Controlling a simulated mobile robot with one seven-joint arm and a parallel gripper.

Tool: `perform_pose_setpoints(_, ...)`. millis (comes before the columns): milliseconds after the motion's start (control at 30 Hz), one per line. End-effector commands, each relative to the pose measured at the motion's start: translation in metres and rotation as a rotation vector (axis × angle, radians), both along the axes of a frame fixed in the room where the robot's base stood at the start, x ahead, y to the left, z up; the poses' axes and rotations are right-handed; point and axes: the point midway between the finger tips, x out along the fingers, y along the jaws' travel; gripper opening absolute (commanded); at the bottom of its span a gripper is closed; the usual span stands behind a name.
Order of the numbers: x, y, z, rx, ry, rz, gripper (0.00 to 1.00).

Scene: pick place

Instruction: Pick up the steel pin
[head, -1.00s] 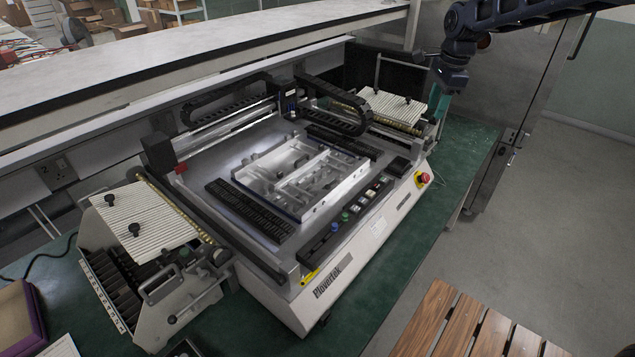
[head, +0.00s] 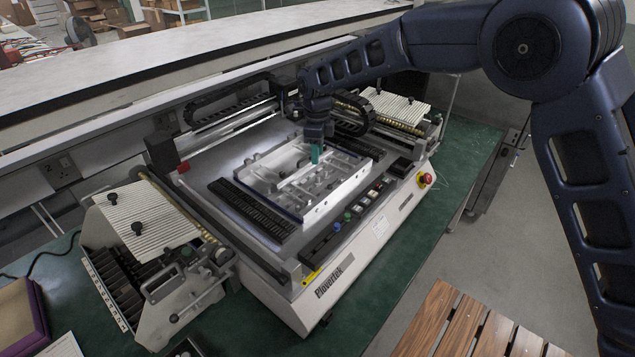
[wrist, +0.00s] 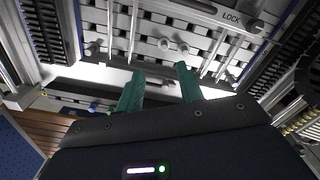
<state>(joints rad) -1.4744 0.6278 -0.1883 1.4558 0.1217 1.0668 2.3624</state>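I cannot pick out the steel pin for certain. In the wrist view a small round metal piece (wrist: 163,43) shows just ahead of my fingertips, with a similar one (wrist: 183,48) to its right. Both are on the bright metal fixture plate (wrist: 205,70). The plate also shows in the head view (head: 320,207), in the middle of the machine bed. My gripper (head: 315,154) is over the back part of the plate, fingers downward. In the wrist view its two teal fingers (wrist: 160,69) are apart, with nothing seen between them.
A black cable chain (head: 357,112) and gantry rail stand close behind and right of my gripper. Black slotted strips (head: 250,208) flank the plate. A button panel and red stop button (head: 424,180) line the machine's front. Ribbed feeder trays (head: 140,216) stand at both ends.

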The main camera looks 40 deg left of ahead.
Motion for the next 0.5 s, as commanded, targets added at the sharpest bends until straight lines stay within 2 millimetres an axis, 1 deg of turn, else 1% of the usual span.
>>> perform_pose_setpoints(33, 0.000, -0.001, -0.009, -0.003, 0.001, 0.000, 0.37)
perform_pose_setpoints(200, 0.001, 0.000, -0.032, -0.001, 0.000, 0.001, 0.37)
perform_pose_setpoints(433, 0.002, 0.001, -0.045, 0.000, 0.000, 0.001, 0.37)
perform_pose_setpoints(500, 0.004, 0.002, -0.052, 0.000, 0.001, 0.001, 0.37)
